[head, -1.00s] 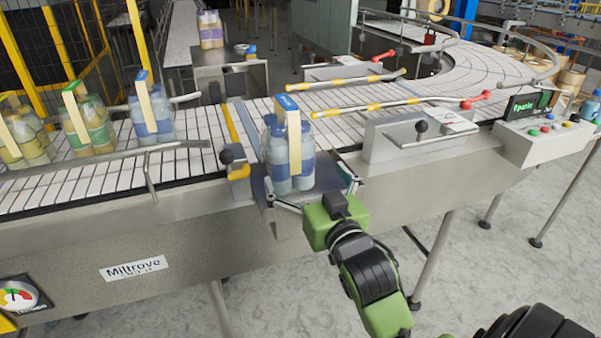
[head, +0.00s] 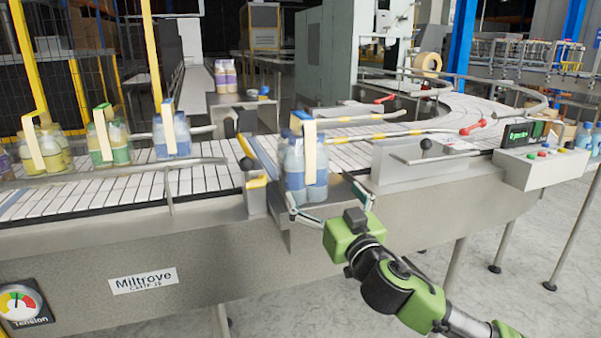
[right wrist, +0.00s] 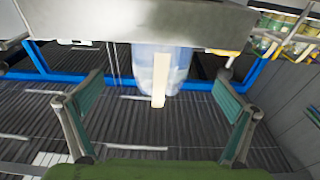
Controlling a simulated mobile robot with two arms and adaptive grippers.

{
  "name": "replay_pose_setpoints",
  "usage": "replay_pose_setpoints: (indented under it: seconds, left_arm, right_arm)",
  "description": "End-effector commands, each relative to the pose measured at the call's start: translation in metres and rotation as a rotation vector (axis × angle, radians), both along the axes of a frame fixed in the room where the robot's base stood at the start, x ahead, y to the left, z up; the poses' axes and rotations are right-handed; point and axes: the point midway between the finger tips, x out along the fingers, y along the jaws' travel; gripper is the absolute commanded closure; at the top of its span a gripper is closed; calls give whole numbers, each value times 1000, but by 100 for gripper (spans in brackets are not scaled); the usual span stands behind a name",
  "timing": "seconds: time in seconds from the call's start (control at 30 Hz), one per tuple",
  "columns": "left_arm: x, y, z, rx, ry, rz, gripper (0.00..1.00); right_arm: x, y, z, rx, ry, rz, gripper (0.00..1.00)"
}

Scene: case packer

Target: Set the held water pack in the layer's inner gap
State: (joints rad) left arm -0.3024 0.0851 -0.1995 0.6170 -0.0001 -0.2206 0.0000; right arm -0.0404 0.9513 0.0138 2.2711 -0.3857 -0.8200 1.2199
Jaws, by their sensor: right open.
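The water pack (head: 304,172), blue-labelled bottles with a cream carry strap and blue top, stands upright on a small metal ledge at the conveyor's near edge. In the right wrist view the pack (right wrist: 160,72) shows ahead, midway between the fingers, with clear space on both sides. My right gripper (head: 318,203) is open at the pack's near side, one finger to each side. It also shows open in the right wrist view (right wrist: 158,90). My left gripper is not in view. No packed layer or inner gap can be made out in these views.
On the conveyor (head: 120,200) at left stand a yellow pack (head: 45,150), a green pack (head: 112,143) and another blue pack (head: 172,136). A guard rail (head: 120,172) runs before them. A grey block with a black knob (head: 426,145) and a control box (head: 545,165) stand at right.

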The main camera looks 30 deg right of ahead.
Motion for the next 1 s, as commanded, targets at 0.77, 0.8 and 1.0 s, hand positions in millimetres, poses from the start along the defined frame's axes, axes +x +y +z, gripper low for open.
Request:
replay_pose_setpoints:
  seconds: [0.77,0.8,1.0]
  left_arm:
    - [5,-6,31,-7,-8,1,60]
    - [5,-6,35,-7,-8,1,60]
    - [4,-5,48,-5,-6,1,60]
  right_arm:
    - [81,-18,15,-1,0,0,0]
    - [85,-19,17,-1,0,-1,0]
    - [111,-23,21,0,-1,-2,0]
